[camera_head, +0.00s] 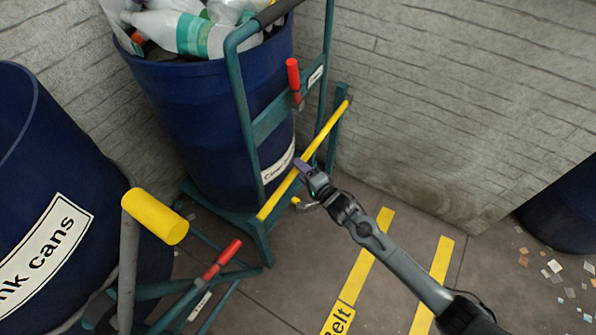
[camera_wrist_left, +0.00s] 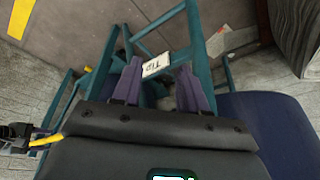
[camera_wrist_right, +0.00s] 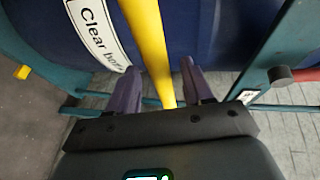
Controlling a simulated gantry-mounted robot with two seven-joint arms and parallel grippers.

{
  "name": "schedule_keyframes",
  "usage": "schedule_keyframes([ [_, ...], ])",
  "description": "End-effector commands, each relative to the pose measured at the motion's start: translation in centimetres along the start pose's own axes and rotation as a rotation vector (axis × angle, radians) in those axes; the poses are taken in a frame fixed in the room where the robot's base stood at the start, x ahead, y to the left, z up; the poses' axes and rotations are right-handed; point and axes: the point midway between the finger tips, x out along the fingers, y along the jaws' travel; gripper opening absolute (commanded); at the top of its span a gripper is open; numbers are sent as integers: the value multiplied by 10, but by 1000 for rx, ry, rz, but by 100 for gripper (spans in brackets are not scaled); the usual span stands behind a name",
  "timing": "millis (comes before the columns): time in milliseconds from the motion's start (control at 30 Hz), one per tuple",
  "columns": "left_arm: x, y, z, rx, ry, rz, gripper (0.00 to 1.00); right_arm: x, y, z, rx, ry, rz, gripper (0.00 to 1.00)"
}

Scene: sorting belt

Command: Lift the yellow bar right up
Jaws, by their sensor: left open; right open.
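The yellow bar (camera_head: 325,130) runs slantwise across the teal frame in front of the blue bin in the head view. My right gripper (camera_head: 299,165) is at the bar's middle. In the right wrist view, the yellow bar (camera_wrist_right: 148,45) passes between the spread fingers of my right gripper (camera_wrist_right: 160,80); I cannot tell whether they touch it. My left gripper (camera_wrist_left: 160,70) is open and empty in the left wrist view, over a teal frame with a "Tip" label. I do not make it out in the head view.
The blue bin (camera_head: 205,120) is full of bottles and stands on the teal cart. A red handle (camera_head: 293,75) sticks up from its frame. Another teal frame with a red lever (camera_head: 222,259) and a yellow cylinder (camera_head: 160,218) stands front left.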

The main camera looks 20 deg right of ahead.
Motion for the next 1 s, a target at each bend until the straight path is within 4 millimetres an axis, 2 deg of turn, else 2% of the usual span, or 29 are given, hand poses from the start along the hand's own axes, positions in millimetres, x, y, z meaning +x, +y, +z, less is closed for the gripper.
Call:
schedule_keyframes([
  [33,7,0,2,0,0,0,43,7,3,0,-1,1,0,51],
  [200,12,1,4,0,-1,0,43,19,2,0,-2,0,1,51],
  [567,12,2,4,-5,0,5,43,22,0,0,-1,0,1,51],
  [900,12,2,4,-7,0,6,43,21,0,0,-1,0,1,0],
  [1000,12,2,4,-7,0,6,43,21,0,0,-1,0,1,0],
])
